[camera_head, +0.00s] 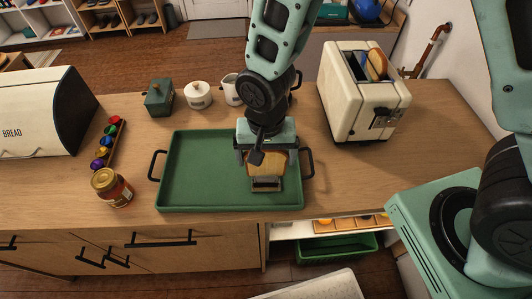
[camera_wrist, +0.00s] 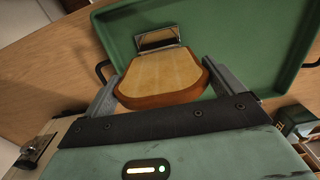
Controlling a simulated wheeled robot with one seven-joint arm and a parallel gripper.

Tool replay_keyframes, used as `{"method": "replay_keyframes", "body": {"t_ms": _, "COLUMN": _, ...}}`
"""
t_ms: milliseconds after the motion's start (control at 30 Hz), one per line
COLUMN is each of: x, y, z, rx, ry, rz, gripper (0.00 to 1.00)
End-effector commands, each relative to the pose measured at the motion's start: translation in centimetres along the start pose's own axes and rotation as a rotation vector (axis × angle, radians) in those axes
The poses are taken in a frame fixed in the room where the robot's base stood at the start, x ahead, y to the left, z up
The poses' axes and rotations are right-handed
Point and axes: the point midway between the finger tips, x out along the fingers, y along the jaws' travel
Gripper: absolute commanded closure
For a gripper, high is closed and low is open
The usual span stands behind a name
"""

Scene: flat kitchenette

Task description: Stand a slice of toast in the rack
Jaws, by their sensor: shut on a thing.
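My gripper (camera_head: 266,158) is over the right part of the green tray (camera_head: 210,195), pointing down. It is shut on a slice of toast (camera_head: 265,168), gripped by its two side edges. In the wrist view the toast (camera_wrist: 160,76) is pale with a brown crust, between both fingers. A small metal rack (camera_head: 267,185) is on the tray just below the toast in the head view. In the wrist view the rack (camera_wrist: 157,40) lies just beyond the toast's far end. I cannot tell whether toast and rack touch. The rack is partly hidden.
A cream toaster (camera_head: 342,100) with a brown slice (camera_head: 377,63) in its top stands at the back right. A jar (camera_head: 112,188) and colored capsules stand left of the tray. A green box (camera_head: 158,98) and white pots are behind it. The tray's left part is clear.

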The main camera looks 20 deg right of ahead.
Motion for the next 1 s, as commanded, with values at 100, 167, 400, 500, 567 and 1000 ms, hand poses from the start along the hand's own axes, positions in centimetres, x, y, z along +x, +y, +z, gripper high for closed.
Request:
{"method": "replay_keyframes", "body": {"t_ms": 100, "x": 0.21, "y": -0.02, "z": 0.00, "rx": 0.000, "ry": 0.000, "rz": 0.000, "gripper": 0.29}}
{"method": "replay_keyframes", "body": {"t_ms": 167, "x": 0.18, "y": -0.02, "z": 0.00, "rx": 0.000, "ry": 0.000, "rz": 0.000, "gripper": 0.29}}
{"method": "replay_keyframes", "body": {"t_ms": 400, "x": 0.16, "y": -0.02, "z": 0.01, "rx": 0.000, "ry": 0.000, "rz": 0.000, "gripper": 0.00}}
{"method": "replay_keyframes", "body": {"t_ms": 500, "x": 0.16, "y": -0.02, "z": 0.01, "rx": 0.000, "ry": 0.000, "rz": 0.000, "gripper": 0.00}}
{"method": "replay_keyframes", "body": {"t_ms": 567, "x": 0.17, "y": -0.01, "z": 0.01, "rx": 0.000, "ry": 0.000, "rz": 0.000, "gripper": 0.00}}
{"method": "replay_keyframes", "body": {"t_ms": 1000, "x": -0.37, "y": -0.02, "z": 0.01, "rx": 0.000, "ry": 0.000, "rz": 0.000, "gripper": 0.00}}
